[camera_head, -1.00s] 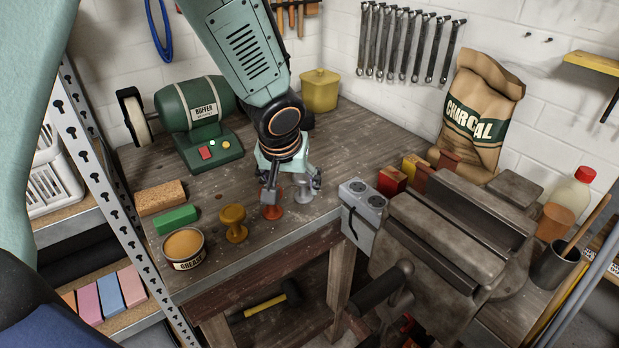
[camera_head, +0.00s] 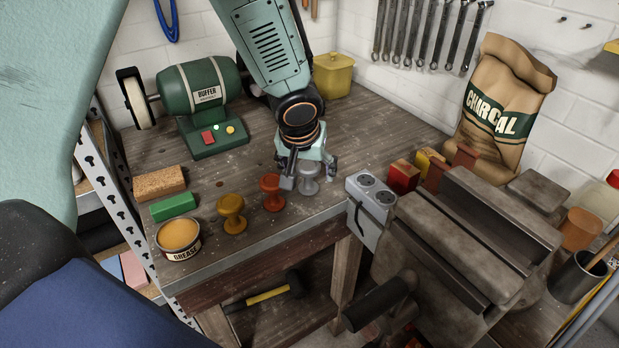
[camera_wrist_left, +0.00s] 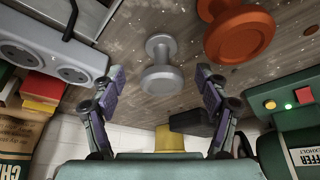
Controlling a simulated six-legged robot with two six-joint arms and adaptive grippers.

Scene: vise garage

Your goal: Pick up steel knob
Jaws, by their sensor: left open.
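The steel knob (camera_head: 308,183) is a grey, spool-shaped knob standing on the workbench (camera_head: 262,228) near its front edge. My left gripper (camera_head: 308,178) is open above and around it, with a finger on either side in the head view. In the left wrist view, the steel knob (camera_wrist_left: 161,72) lies between the two spread fingers (camera_wrist_left: 160,88), slightly beyond their tips, and appears untouched. A copper-red knob (camera_head: 271,190) stands just left of it and also shows in the left wrist view (camera_wrist_left: 238,32). My right gripper is not in view.
A brass knob (camera_head: 232,212), grease tin (camera_head: 179,240), green block (camera_head: 172,206) and tan block (camera_head: 158,182) stand to the left. A grey socket box (camera_head: 372,205) and the vise (camera_head: 450,240) are close on the right. The buffer (camera_head: 205,105) stands behind left.

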